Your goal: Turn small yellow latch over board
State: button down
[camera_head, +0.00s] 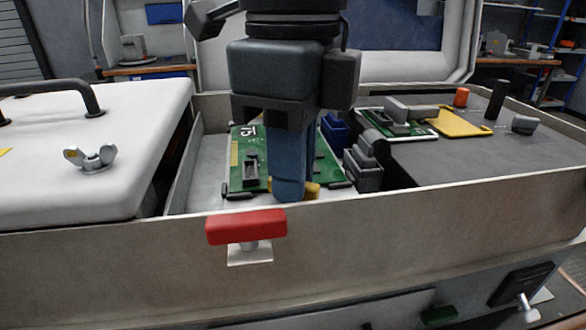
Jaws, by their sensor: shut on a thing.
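The green board (240,178) lies flat in the open bay of the grey housing, marked with a white "15". My gripper (288,190) points straight down over the board's near edge, and its blue fingers are closed together. A small yellow latch (312,190) shows just right of the fingertips at the near edge of the board. A sliver of yellow also shows left of them. The fingers are shut on this latch and hide most of it, so its angle cannot be told.
A red handle (245,226) sticks out on the front wall (400,225) just below my gripper. Black blocks (364,165) stand close on the right. A white lid (90,140) with a wing nut (90,158) is at the left. A second board (397,123) and a yellow plate (458,122) lie at the right.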

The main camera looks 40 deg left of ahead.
jog(key=m+b, duration=0.1)
jog(key=m, duration=0.4)
jog(key=shift+f+m+b, duration=0.1)
jog(key=shift+m+b, duration=0.25)
jog(key=shift+m, duration=0.05)
jog(key=m+b, duration=0.1)
jog(key=m, duration=0.4)
jog(key=shift+m+b, duration=0.3)
jog(key=shift+b, duration=0.05)
jog(key=c, duration=1.1)
grip_release()
jog(key=shift+c, duration=0.2)
jog(key=shift+r, duration=0.2)
notch_tip(320, 180, up, 8)
jog(key=shift+f+p, duration=0.2)
jog(key=shift+p, duration=0.45)
